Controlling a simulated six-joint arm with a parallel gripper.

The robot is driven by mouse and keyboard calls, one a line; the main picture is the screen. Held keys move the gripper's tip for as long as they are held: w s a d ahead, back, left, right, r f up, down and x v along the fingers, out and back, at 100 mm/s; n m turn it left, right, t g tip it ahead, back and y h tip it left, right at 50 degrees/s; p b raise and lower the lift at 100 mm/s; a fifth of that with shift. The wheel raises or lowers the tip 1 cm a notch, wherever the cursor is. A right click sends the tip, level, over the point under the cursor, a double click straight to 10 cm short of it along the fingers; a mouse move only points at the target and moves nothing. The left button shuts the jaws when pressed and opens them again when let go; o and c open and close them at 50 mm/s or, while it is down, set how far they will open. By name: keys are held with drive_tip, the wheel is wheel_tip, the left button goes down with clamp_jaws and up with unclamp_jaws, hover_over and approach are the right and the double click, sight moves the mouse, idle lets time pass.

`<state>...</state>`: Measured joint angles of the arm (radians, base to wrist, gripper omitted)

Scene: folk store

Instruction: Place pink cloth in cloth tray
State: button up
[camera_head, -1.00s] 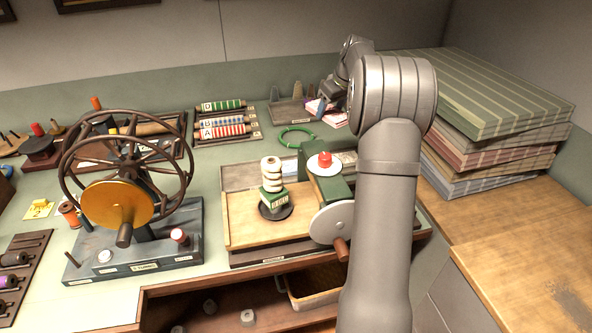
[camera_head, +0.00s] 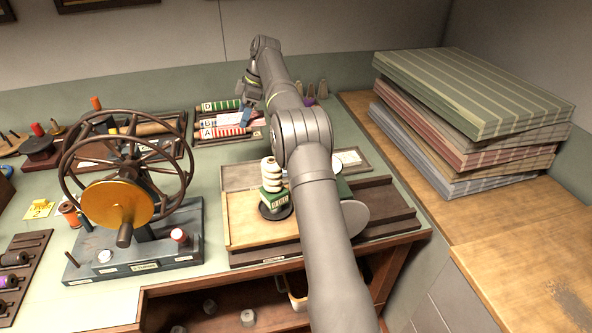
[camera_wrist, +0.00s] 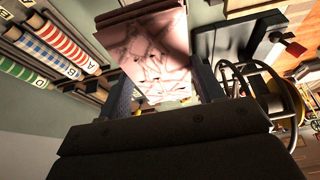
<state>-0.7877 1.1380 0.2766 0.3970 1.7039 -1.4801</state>
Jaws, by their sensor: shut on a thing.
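A pink cloth (camera_wrist: 148,50), a flat folded piece with dark marks, sits between the fingers of my gripper (camera_wrist: 163,78) in the wrist view. My gripper is shut on it. In the head view, my gripper (camera_head: 250,98) is at the back of the table, over or beside the right end of a rack of striped rolls (camera_head: 215,131). The rack's lettered rolls also show at the left of the wrist view (camera_wrist: 50,47). The cloth is hard to make out in the head view. I cannot tell which container is the cloth tray.
A spoked wheel machine (camera_head: 120,205) stands left of centre. Large striped slabs (camera_head: 470,95) are stacked at the right.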

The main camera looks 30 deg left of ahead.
sight(248, 176)
wheel_tip(248, 176, down, 22)
drive_tip(key=shift+f, duration=0.2)
idle(0.4)
drive_tip(key=shift+d+f, duration=0.1)
drive_tip(key=o, duration=1.1)
drive_tip(key=v, duration=1.2)
